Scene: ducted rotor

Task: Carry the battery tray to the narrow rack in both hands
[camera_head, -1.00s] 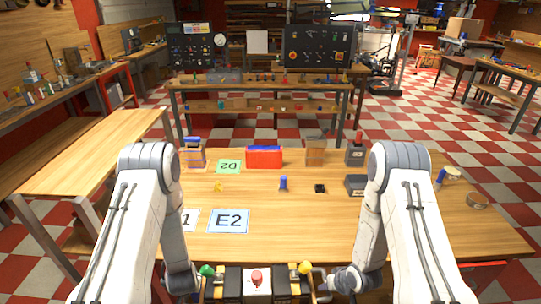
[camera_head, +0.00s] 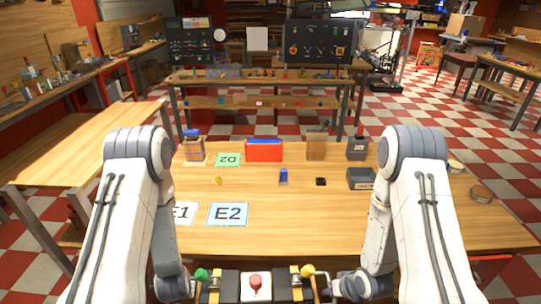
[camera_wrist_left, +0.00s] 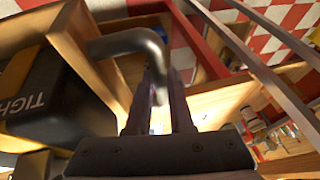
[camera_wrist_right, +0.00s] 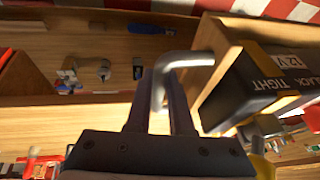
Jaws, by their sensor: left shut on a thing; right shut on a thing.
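The battery tray shows as a wooden wall (camera_wrist_left: 88,55) in the left wrist view and a wooden wall (camera_wrist_right: 216,68) in the right wrist view. It holds black batteries (camera_wrist_right: 262,84) with yellow straps. My left gripper (camera_wrist_left: 160,98) is shut on the bent metal handle (camera_wrist_left: 130,42) at one end. My right gripper (camera_wrist_right: 165,108) is shut on the handle (camera_wrist_right: 184,60) at the other end. I cannot tell which furniture is the narrow rack.
A wooden workbench (camera_head: 320,225) is just ahead, with a red bin (camera_head: 263,151), a grey box (camera_head: 360,179) and label cards (camera_head: 228,213). A two-level bench (camera_head: 230,88) stands behind it. A bare table (camera_head: 85,140) is at left.

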